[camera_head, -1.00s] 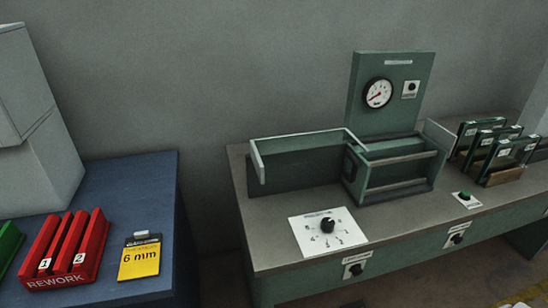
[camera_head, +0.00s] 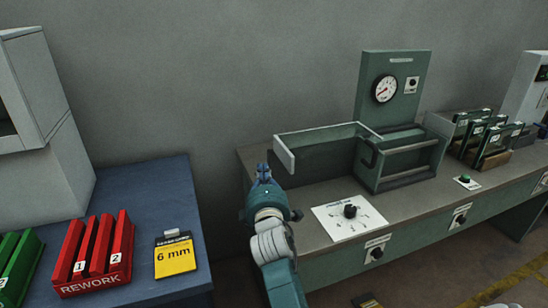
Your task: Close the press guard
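The press (camera_head: 402,160) is a green box on the grey bench, with a dark bar across its open front. Its guard (camera_head: 325,132) is a pale-edged green panel swung out to the left, standing open. A pale upright end piece (camera_head: 284,155) forms the guard's free left end. My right gripper (camera_head: 263,170) is in front of the bench's left end, just left of and slightly below that end piece in the picture. No contact with the guard can be made out. Its blue fingers are small and seen from behind, so their opening is unclear. My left gripper is out of view.
A gauge panel (camera_head: 396,85) stands behind the press. A dial plate (camera_head: 349,217) and a green button (camera_head: 464,181) are on the bench top. Numbered frames (camera_head: 494,148) stand at right. A blue table (camera_head: 135,195) at left holds a red rework rack (camera_head: 95,262).

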